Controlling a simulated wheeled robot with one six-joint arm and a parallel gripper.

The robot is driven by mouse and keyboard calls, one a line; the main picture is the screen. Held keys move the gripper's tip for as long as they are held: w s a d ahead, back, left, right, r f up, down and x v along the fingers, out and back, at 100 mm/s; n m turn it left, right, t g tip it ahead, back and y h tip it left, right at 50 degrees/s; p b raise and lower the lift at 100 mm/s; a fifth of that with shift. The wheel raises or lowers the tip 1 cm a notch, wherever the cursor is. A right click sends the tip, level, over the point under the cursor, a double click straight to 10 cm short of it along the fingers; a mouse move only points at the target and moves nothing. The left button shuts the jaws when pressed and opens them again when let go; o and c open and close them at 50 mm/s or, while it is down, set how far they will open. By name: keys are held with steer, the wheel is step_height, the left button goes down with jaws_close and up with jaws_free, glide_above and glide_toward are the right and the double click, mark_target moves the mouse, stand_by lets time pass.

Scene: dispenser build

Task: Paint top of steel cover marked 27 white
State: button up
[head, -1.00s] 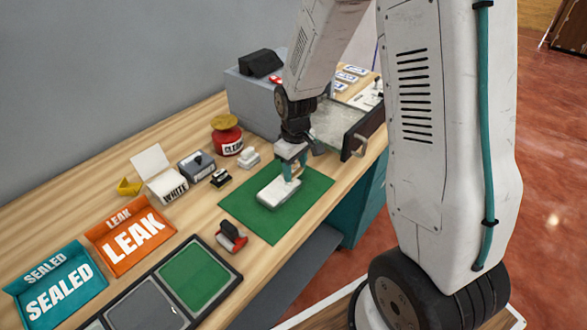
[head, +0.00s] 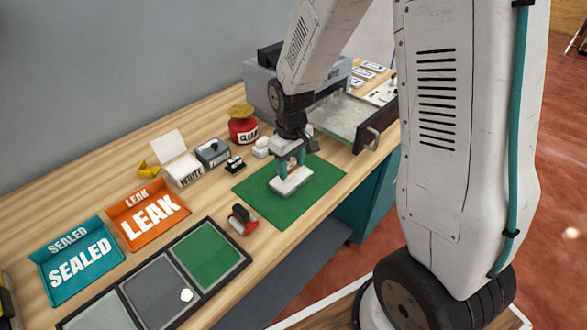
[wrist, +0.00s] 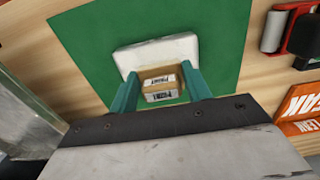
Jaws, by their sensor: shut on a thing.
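A flat pale slab (head: 292,184) lies on the green mat (head: 318,189); no number is readable on it, so I cannot tell whether it is the cover marked 27. My gripper (head: 289,168) is upright above the slab. In the wrist view my gripper (wrist: 165,84) is shut on a small brown block (wrist: 159,82) with a printed label, held between teal fingers. The block overlaps the slab (wrist: 158,51) in view; I cannot tell whether they touch. A white box marked WHITE (head: 187,172) stands open behind the mat.
A lidded grey box (head: 213,152), a red pot (head: 242,131) and a small black item (head: 235,165) stand behind the mat. A red-black tool (head: 242,220) lies left of it. LEAK (head: 148,215) and SEALED (head: 79,272) trays are at left. An open drawer (head: 352,117) is at right.

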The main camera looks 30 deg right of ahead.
steer(key=shift+r, duration=2.95)
